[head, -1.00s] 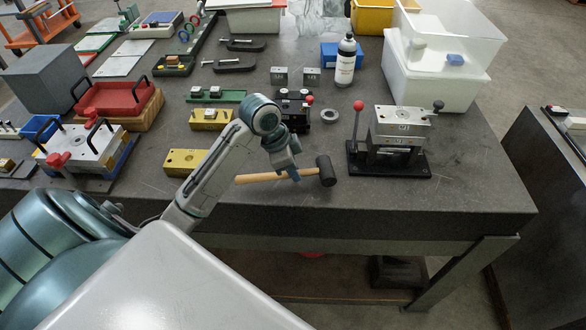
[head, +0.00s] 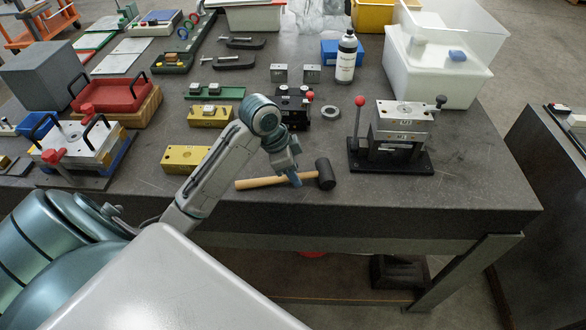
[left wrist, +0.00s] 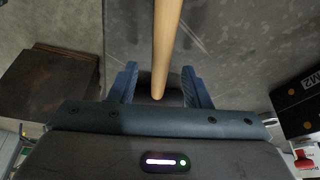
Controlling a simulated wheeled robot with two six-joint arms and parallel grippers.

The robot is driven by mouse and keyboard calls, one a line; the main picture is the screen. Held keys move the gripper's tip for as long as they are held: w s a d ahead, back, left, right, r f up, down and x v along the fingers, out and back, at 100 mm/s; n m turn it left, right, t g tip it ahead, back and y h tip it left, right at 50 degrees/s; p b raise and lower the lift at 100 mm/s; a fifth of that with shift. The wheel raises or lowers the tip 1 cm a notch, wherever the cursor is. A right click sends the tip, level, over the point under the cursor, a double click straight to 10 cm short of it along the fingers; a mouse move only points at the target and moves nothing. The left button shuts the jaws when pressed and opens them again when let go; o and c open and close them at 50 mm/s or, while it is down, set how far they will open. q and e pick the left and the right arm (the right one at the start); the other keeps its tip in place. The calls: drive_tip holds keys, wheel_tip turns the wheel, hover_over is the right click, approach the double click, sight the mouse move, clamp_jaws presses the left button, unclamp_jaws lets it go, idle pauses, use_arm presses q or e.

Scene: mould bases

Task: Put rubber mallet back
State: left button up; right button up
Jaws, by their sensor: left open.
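The rubber mallet lies on the dark table near its front edge, with a light wooden handle (head: 262,182) pointing left and a black head (head: 325,174) at the right. My left gripper (head: 296,180) is over the handle close to the head. In the left wrist view, my left gripper (left wrist: 160,88) is open, with its two blue fingers apart on either side of the wooden handle (left wrist: 167,35). I cannot tell how deep the handle sits between them. My right gripper is not in view.
A black-based press with a red-knobbed lever (head: 392,140) stands right of the mallet. A brass block (head: 184,158) lies to the left, and a steel ring (head: 331,113) lies behind. The table's front edge (head: 400,212) is close; the surface between mallet and press is clear.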

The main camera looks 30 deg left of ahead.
use_arm(q)
drive_tip(key=v, duration=1)
drive_tip(key=shift+r+b, duration=0.4)
drive_tip(key=shift+b, duration=0.05)
